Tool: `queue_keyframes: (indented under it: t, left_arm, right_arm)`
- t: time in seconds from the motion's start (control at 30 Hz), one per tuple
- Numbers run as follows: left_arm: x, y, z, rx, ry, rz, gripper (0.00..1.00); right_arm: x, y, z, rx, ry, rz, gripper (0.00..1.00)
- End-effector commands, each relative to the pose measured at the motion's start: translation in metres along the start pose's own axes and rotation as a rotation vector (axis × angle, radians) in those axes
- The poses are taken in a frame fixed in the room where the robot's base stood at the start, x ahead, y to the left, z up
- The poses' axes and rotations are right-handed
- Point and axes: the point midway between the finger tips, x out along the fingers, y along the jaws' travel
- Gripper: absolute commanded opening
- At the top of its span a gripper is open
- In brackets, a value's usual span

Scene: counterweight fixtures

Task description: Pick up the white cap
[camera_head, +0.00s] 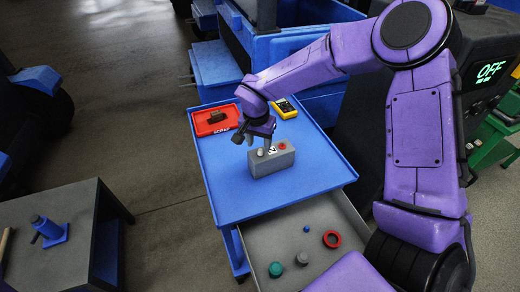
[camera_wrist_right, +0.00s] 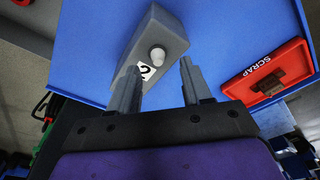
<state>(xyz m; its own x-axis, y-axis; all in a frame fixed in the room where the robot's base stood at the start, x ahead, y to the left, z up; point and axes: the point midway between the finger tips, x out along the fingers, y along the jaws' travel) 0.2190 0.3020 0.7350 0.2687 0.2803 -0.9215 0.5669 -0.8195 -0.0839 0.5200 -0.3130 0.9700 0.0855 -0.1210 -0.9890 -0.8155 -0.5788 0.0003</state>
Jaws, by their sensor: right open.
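The white cap (camera_head: 260,152) sits on top of a grey block (camera_head: 272,163) on the blue cart top. In the right wrist view the white cap (camera_wrist_right: 158,55) stands on the grey block (camera_wrist_right: 160,28), beside a label reading "2". My right gripper (camera_head: 255,141) is open just above the block, near the white cap. In the wrist view its two fingers (camera_wrist_right: 159,72) point toward the cap, one on each side in the picture, with nothing between them. I cannot tell the exact gap in depth. My left gripper is out of view.
An open grey drawer (camera_head: 339,206) in front holds several small parts. The front of the cart top is clear.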

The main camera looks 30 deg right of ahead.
Motion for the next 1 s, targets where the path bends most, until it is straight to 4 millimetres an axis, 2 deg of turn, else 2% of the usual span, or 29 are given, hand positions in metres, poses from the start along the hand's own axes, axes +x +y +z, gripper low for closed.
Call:
queue_keyframes:
  t: [0.03, 0.1, 0.2, 0.4, 0.53, 0.57, 1.0]
  left_arm:
    - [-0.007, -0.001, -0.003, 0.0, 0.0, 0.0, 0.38]
    - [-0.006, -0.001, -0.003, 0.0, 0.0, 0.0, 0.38]
    - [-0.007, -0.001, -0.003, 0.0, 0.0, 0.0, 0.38]
    - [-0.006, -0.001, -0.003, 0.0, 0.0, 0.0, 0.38]
    - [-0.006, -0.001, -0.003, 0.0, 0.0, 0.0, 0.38]
    - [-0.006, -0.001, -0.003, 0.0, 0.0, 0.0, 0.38]
    - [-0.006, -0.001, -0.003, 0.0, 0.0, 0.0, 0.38]
  right_arm:
    - [0.006, 0.002, 0.0, -0.002, 0.0, 0.006, 0.49]
    - [0.019, 0.002, 0.0, 0.0, 0.0, 0.004, 0.49]
    - [0.028, 0.002, 0.0, 0.002, 0.0, 0.001, 0.49]
    - [0.03, 0.002, 0.0, 0.003, 0.0, 0.001, 0.49]
    - [0.03, 0.002, 0.0, 0.003, 0.0, 0.0, 0.17]
    - [0.03, 0.002, 0.0, 0.003, 0.0, 0.0, 0.13]
    - [0.025, 0.002, -0.001, 0.004, 0.0, -0.001, 0.12]
